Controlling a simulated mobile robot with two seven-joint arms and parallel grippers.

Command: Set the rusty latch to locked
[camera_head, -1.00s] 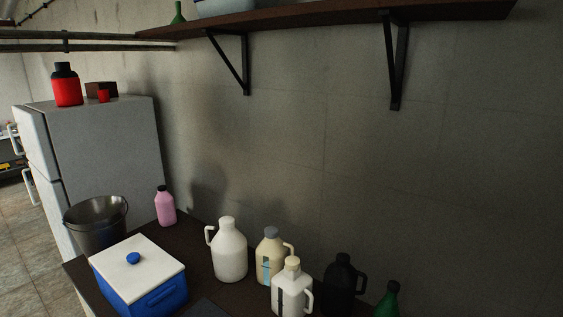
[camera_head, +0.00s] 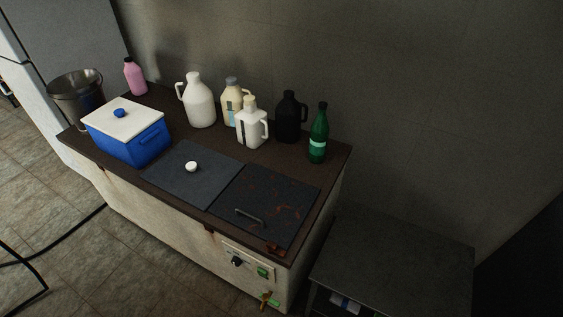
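The bulk tank (camera_head: 165,215) stands below me with a dark brown top. A dark lid with rust patches and a bar handle (camera_head: 296,197) lies flat on its right part. A small rusty orange-brown latch (camera_head: 275,248) sits at the front edge of this lid, near the tank's right front corner. It is too small to tell its setting. A second small dark brown piece (camera_head: 209,227) is on the front edge further left. A plain dark lid (camera_head: 170,175) with a white knob lies to the left. Neither of my grippers shows.
A blue cooler (camera_head: 141,147), a pink bottle (camera_head: 135,77), several jugs and a green bottle (camera_head: 318,140) stand along the tank's back and left. A metal bucket (camera_head: 76,95) is at the far left. A control panel (camera_head: 248,262) is on the front. A dark table (camera_head: 400,255) stands right.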

